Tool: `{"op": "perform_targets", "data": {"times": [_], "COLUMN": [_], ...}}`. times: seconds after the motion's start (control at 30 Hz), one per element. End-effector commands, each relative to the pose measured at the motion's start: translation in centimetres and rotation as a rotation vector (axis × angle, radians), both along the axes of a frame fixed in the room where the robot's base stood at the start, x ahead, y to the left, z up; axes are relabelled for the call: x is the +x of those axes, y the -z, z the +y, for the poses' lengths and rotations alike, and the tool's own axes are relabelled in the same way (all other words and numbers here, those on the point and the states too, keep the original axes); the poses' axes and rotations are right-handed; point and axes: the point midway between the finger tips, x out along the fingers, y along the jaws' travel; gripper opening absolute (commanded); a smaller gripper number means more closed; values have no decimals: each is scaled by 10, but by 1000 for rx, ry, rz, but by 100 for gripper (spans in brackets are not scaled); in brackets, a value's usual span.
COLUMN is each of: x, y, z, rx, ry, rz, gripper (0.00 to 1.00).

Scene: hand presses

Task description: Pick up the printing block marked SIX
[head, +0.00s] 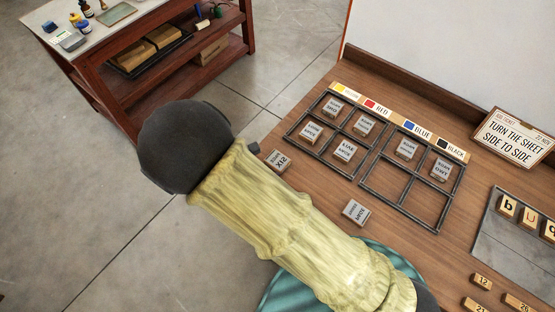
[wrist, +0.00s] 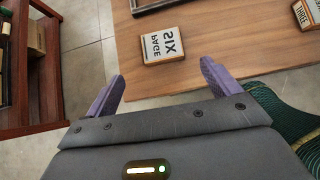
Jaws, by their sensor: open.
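The printing block marked SIX (head: 278,160) is a small grey-faced block with a wooden edge, lying flat near the table's left edge, outside the black frame. In the wrist view the SIX block (wrist: 162,46) shows the mirrored words PAGE SIX. My gripper (wrist: 160,85) is open and empty, its two purple fingers apart. The block appears ahead of the fingertips, roughly between their lines, and is not touched. In the head view my arm's dark end hides most of the gripper; only a small tip shows beside the block.
A second loose block (head: 356,211) lies below the black divided frame (head: 372,186); it seems to be the block marked THREE (wrist: 307,14) in the wrist view. Several blocks sit in the frame's compartments. A ticket sign (head: 513,136) stands right. A red-brown shelf (head: 90,85) stands across the floor.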

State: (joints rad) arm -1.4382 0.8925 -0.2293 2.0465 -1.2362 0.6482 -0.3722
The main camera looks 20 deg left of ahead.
Motion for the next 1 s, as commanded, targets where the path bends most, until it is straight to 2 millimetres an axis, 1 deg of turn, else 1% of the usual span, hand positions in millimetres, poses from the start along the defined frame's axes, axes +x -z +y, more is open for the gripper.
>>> {"op": "perform_targets", "data": {"times": [0.03,0.2,0.3,0.67,0.87,1.0], "x": [7,24,28,31,49,62], "y": [6,24,28,30,42,55], "z": [-3,-9,-10,-11,-21,-25], "rx": [-4,-2,-1,0,-5,-2], "ry": [2,3,2,3,3,4], "rz": [-2,-1,-1,0,-1,0], "gripper": [89,89,89,89,89,89]}}
